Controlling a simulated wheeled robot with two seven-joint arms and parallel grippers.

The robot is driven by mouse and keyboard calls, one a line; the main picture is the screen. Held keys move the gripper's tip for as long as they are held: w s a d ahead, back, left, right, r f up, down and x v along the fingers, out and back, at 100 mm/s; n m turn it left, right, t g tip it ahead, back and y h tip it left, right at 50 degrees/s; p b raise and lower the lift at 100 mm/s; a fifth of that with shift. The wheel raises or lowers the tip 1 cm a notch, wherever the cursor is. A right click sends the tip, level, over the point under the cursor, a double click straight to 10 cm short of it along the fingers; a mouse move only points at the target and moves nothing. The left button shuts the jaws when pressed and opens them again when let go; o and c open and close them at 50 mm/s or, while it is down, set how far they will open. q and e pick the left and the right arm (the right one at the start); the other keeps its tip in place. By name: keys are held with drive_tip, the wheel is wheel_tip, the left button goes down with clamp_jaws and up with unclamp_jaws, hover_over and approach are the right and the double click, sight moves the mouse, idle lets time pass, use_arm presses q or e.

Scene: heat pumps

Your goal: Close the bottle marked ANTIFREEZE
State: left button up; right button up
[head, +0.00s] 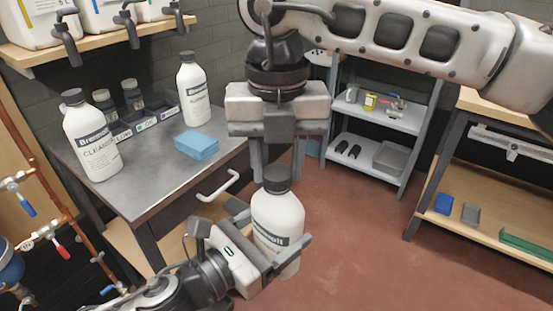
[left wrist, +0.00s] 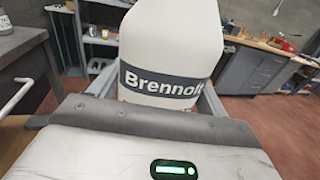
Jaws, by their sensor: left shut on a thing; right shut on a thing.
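A white bottle (head: 277,222) with a dark label stands upright, held in the air in front of the metal table. Its label reads "Brenno..." in the left wrist view (left wrist: 170,75); no ANTIFREEZE word is readable. My left gripper (head: 283,250) is shut around the bottle's lower body. A black cap (head: 277,178) sits at the bottle's mouth; I cannot tell how tightly it is seated. My right gripper (head: 278,172) points down from above, its fingers shut on the cap's sides.
The metal table (head: 150,183) carries a CLEANER bottle (head: 92,140), another white bottle (head: 193,90), a blue block (head: 196,147) and small dark-capped bottles. A grey shelf (head: 375,165) and a wooden workbench stand behind. Pipes with valves (head: 60,240) are at left. Open floor lies right.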

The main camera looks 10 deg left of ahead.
drive_tip(key=m, duration=1.5)
drive_tip(key=shift+d, duration=0.1)
drive_tip(key=m, duration=0.3)
drive_tip(key=o, duration=1)
wheel_tip(320, 180, up, 12)
drive_tip(key=shift+s+f, duration=0.1)
